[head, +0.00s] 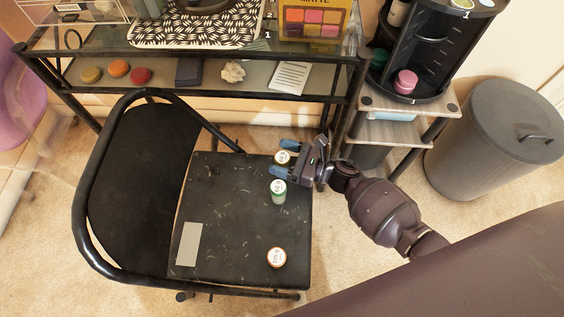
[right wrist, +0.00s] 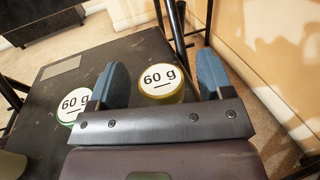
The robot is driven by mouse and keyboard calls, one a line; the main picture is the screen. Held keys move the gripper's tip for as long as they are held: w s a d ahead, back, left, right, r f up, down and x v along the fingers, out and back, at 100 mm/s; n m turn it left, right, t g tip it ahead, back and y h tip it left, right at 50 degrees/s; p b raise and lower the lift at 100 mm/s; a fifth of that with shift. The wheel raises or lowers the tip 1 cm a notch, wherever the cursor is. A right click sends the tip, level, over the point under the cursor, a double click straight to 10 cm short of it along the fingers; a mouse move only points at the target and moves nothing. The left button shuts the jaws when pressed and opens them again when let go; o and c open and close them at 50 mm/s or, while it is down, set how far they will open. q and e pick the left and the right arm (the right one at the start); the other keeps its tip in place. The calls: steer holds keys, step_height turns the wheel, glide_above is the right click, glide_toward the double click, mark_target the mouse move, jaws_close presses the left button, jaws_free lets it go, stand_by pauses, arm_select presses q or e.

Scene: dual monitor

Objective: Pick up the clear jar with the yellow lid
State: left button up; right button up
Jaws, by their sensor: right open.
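The jar with the yellow lid (head: 282,158) stands on the black chair seat (head: 225,205), near its far right corner. Its round top reads "60 g" in the right wrist view (right wrist: 162,82), with a yellow rim around the label. My right gripper (head: 283,159) is open, reaching in from the right, with one blue finger on each side of this jar. In the right wrist view, the jar shows between the two fingers (right wrist: 163,80), and the gripper bar hides its nearest edge. I cannot tell whether the fingers touch it. My left gripper is not in view.
A green-lidded jar (head: 278,190) stands close beside, nearer me; an orange-rimmed jar (head: 276,257) is at the seat's near edge. A grey card (head: 189,244) lies on the seat. A black-framed shelf (head: 345,107) stands behind. The seat's middle is clear.

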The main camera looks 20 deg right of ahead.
steer(key=c, duration=1)
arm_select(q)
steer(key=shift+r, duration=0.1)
arm_select(e)
steer(key=shift+r, duration=0.1)
steer(key=shift+w+r, duration=0.1)
steer(key=shift+r, duration=0.2)
step_height(320, 180, up, 8)
steer(key=p, duration=0.3)
steer(key=shift+w+f, duration=0.15)
steer(key=shift+f, duration=0.05)
arm_select(q)
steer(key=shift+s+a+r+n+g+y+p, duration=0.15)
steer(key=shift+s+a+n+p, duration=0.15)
steer(key=shift+p, duration=0.45)
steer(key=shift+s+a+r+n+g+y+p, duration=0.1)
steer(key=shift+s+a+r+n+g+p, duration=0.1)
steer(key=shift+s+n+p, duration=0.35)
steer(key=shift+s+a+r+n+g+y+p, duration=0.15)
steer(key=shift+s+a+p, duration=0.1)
steer(key=shift+p, duration=0.65)
arm_select(e)
steer(key=shift+s+r, duration=0.15)
steer(key=shift+r, duration=2.8)
steer(key=shift+s+r, duration=0.1)
steer(key=shift+r, duration=2.85)
